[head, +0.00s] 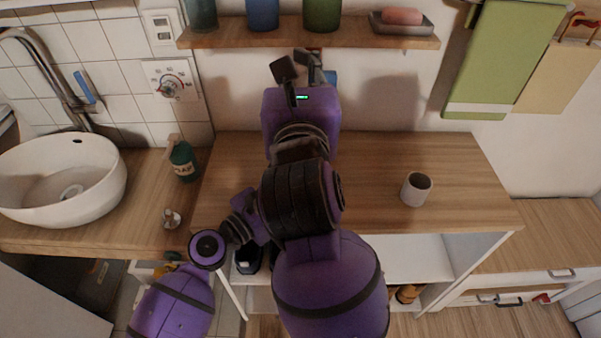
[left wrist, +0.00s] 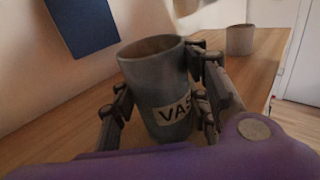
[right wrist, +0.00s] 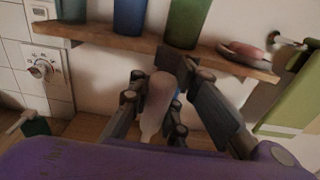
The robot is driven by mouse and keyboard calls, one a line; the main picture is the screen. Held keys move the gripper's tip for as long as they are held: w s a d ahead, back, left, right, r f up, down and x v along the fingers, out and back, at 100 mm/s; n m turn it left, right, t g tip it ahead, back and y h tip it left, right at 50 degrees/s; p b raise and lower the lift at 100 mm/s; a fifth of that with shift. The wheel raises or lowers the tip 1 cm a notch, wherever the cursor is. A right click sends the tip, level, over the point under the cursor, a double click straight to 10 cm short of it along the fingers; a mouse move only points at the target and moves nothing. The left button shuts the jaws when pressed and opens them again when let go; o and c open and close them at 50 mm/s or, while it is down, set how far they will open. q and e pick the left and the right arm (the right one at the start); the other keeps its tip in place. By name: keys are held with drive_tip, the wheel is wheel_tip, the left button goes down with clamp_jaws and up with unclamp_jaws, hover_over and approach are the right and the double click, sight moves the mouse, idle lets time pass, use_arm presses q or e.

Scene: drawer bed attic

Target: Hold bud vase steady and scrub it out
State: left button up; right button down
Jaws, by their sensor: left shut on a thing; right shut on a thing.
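The bud vase (left wrist: 158,72) is a grey, open-topped cylinder with a pale label, partly hidden, reading "VAS". My left gripper (left wrist: 157,90) is shut around its sides. The vase looks upright just over or on the wooden counter; I cannot tell whether it touches. My right arm hides the vase and left gripper in the head view. My right gripper (head: 297,72) is raised above the counter, below the wall shelf. In the right wrist view it is shut on a pinkish-brown, rounded item with a pale narrower end, apparently the scrubbing brush (right wrist: 158,98).
A grey cup (head: 416,189) stands on the counter (head: 460,165) to the right. The wall shelf (head: 345,39) holds vessels and a soap dish (head: 400,22). The right counter is mostly clear.

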drive_tip(key=shift+w+g, duration=0.3)
drive_tip(key=shift+w, duration=0.2)
drive_tip(key=shift+w+f+g, duration=0.2)
drive_tip(key=shift+w+g, duration=0.3)
drive_tip(key=shift+f, duration=5.5)
drive_tip(key=shift+s, duration=0.2)
